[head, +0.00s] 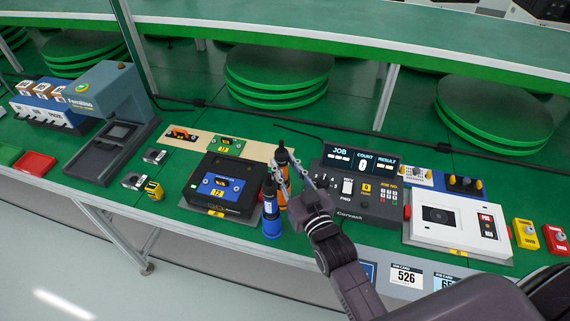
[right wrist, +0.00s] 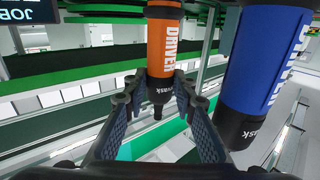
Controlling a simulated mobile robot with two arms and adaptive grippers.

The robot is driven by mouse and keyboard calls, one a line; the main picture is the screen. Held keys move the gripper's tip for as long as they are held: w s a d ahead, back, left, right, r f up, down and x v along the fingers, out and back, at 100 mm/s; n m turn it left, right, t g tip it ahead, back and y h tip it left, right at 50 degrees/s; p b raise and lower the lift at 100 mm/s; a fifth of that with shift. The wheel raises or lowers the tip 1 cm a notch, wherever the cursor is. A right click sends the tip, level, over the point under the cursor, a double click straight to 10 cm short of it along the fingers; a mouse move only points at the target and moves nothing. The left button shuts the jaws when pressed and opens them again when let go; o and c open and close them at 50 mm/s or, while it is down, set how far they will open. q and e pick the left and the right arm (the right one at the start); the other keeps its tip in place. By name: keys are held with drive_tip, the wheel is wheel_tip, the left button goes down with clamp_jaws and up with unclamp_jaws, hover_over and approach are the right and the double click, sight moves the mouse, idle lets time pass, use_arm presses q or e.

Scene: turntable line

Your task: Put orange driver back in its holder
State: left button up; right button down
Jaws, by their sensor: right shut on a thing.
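The orange driver (head: 282,158) stands roughly upright in the head view, right of the black box with the blue label. My right gripper (head: 290,166) is shut on it from the right. In the right wrist view the orange driver (right wrist: 168,42) sits between the two fingers, its dark tapered end between them. The blue driver (head: 271,218) is close beside it, nearer to the camera in the head view; it also shows at the right in the wrist view (right wrist: 262,65). I cannot make out the driver's holder. My left gripper is not in view.
The black box (head: 190,198) is left of the drivers. The controller (head: 382,208) with its JOB display and a white device (head: 425,255) stand to the right. A grey press (head: 115,100) is at the left. Stacked green turntables (head: 278,65) are behind.

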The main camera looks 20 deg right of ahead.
drive_tip(key=shift+f, duration=0.35)
drive_tip(key=c, duration=1.6)
unclamp_jaws()
drive_tip(key=shift+r, duration=0.1)
drive_tip(key=shift+o, duration=0.4)
drive_tip(key=shift+f, duration=0.25)
drive_tip(key=s+d, duration=0.1)
drive_tip(key=s, duration=1.1)
drive_tip(key=shift+r, duration=0.2)
